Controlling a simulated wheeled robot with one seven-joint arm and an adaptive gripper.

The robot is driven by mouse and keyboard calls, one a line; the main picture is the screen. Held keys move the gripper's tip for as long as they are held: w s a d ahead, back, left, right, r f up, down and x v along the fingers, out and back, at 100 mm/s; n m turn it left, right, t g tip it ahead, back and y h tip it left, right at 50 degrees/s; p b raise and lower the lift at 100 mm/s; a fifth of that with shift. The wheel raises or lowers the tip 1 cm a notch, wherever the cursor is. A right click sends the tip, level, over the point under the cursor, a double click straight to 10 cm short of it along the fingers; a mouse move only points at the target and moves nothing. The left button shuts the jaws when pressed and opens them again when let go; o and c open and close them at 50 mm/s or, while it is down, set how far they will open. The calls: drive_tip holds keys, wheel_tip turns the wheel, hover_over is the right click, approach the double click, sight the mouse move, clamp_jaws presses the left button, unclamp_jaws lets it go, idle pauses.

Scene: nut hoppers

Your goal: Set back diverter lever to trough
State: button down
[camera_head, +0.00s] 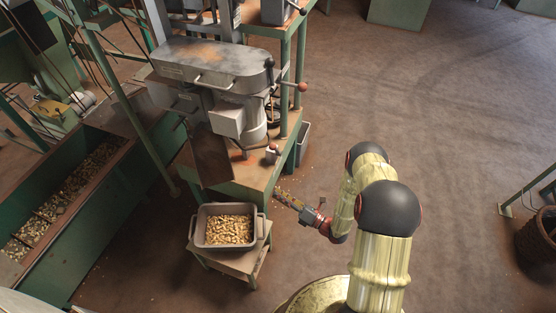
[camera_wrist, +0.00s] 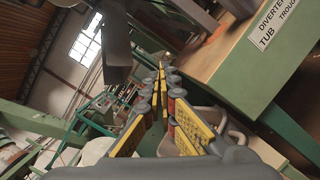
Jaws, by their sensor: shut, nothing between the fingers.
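My gripper (camera_head: 284,197) is shut and empty, in front of the green bench's right side. In the wrist view its yellow fingers (camera_wrist: 162,78) meet at the tips. A label plate (camera_wrist: 278,22) reading DIVERTER, TUB and TROUGH is on the green bench edge (camera_wrist: 240,70), to the right of the fingers and apart from them. I cannot make out the diverter lever for certain in either view. A grey tub (camera_head: 199,236) of nuts stands on a low stand under a brown chute plate (camera_head: 211,157). The long green trough (camera_head: 75,245) holds nuts at the left.
The grey machine (camera_head: 210,65) stands on the green bench (camera_head: 240,188); a red-knobbed handle (camera_head: 301,87) sticks out at its right. A dark basket (camera_head: 540,238) is far right.

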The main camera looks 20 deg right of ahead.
drive_tip(key=w+d+r+m+t, duration=0.1)
drive_tip(key=d+r+m+h, duration=0.1)
drive_tip(key=w+d+r+m+t, duration=0.1)
drive_tip(key=d, duration=0.1)
drive_tip(key=shift+w+m+t+h, duration=0.3)
drive_tip(key=shift+w+h, duration=0.05)
drive_tip(key=shift+h, duration=0.05)
drive_tip(key=w+a+r+b, duration=0.2)
drive_tip(key=w+r+b, duration=0.1)
drive_tip(key=w, duration=0.7)
drive_tip(key=shift+w+a+r, duration=0.25)
drive_tip(key=shift+w+r, duration=0.05)
drive_tip(key=shift+r, duration=0.3)
drive_tip(key=shift+d+r, duration=0.1)
